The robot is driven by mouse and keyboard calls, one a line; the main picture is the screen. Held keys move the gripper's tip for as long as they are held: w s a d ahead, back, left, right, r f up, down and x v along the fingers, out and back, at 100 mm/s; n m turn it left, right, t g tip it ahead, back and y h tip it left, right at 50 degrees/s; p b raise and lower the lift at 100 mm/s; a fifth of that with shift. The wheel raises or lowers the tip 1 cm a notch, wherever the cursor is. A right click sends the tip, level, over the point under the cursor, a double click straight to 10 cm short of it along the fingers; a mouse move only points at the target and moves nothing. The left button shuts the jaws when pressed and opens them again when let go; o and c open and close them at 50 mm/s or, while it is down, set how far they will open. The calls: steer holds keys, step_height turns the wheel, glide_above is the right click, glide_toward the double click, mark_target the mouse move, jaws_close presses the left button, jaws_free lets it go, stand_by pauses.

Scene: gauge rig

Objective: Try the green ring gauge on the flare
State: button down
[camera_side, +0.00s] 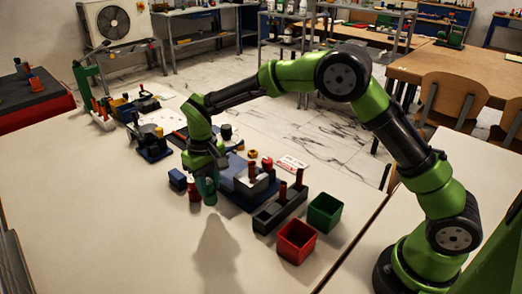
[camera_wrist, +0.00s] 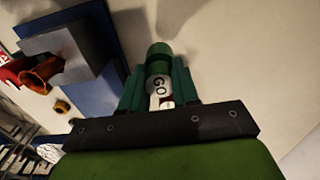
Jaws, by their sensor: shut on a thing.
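My gripper (camera_side: 207,172) is shut on a green gauge (camera_side: 208,192) and holds it above the pale table, fingers pointing down. In the wrist view the gauge (camera_wrist: 158,54) is a green cylinder with a white "GO" label, between the two dark green fingers (camera_wrist: 159,82). Its bore is not visible. A copper-coloured flared piece (camera_wrist: 40,76), likely the flare, sits by a grey block on a blue base (camera_wrist: 92,82), left of my gripper and apart from the gauge. In the side view a reddish-brown piece (camera_side: 252,169) shows at the grey block on that base, right of my gripper.
A dark rack (camera_side: 266,218) with reddish posts stands right of the base. A green bin (camera_side: 324,212) and a red bin (camera_side: 296,241) are near the table's right edge. A blue block (camera_side: 177,179) and a red piece (camera_side: 194,191) are close by my gripper. The front table is clear.

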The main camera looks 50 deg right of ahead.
mark_target(211, 179)
steer(key=r, duration=0.4)
steer(key=d+r, duration=0.1)
steer(key=r, duration=0.1)
steer(key=shift+r, duration=0.15)
steer(key=s+d+r, duration=0.3)
steer(key=d+r, duration=0.3)
steer(key=d, duration=0.5)
steer(key=shift+d, duration=0.25)
steer(key=shift+f, duration=0.3)
steer(key=shift+f, duration=2)
steer(key=shift+f, duration=0.3)
step_height(211, 179, up, 6)
stand_by(0.9)
